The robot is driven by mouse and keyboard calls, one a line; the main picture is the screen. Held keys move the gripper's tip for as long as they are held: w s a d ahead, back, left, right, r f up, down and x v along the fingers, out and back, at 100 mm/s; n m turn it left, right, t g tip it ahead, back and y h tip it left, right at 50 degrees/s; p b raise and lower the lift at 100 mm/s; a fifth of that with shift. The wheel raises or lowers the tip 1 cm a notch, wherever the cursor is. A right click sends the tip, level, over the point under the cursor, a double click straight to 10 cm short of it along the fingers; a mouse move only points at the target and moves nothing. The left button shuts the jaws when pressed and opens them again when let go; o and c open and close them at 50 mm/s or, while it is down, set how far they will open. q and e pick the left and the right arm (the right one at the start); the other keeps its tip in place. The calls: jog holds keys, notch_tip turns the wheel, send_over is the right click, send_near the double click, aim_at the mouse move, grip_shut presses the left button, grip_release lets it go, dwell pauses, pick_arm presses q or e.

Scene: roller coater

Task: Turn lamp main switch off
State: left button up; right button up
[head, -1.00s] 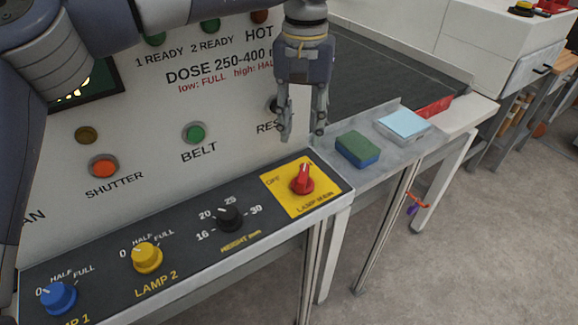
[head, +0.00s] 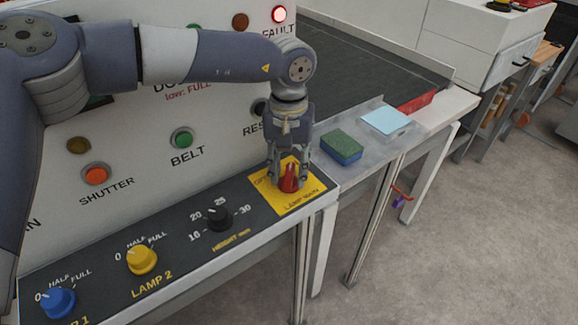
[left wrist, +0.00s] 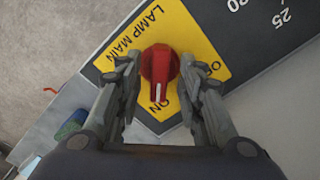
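The lamp main switch is a red rotary knob (head: 289,181) on a yellow plate (head: 304,205) at the right end of the dark control panel. In the left wrist view the knob (left wrist: 160,72) has its white mark towards ON. My left gripper (head: 288,184) points down over the knob in the head view. In the left wrist view its fingers (left wrist: 161,82) stand open on either side of the knob, with a gap visible on both sides. In the head view the fingers partly cover the knob and the OFF lettering. My right gripper is not in view.
Left along the panel are a black height knob (head: 218,216), a yellow lamp 2 knob (head: 142,260) and a blue lamp 1 knob (head: 58,302). A green-and-blue sponge (head: 342,147) lies right of the gripper. A red FAULT light (head: 279,14) is lit.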

pick_arm(q)
jog(key=shift+c, duration=0.2)
grip_shut()
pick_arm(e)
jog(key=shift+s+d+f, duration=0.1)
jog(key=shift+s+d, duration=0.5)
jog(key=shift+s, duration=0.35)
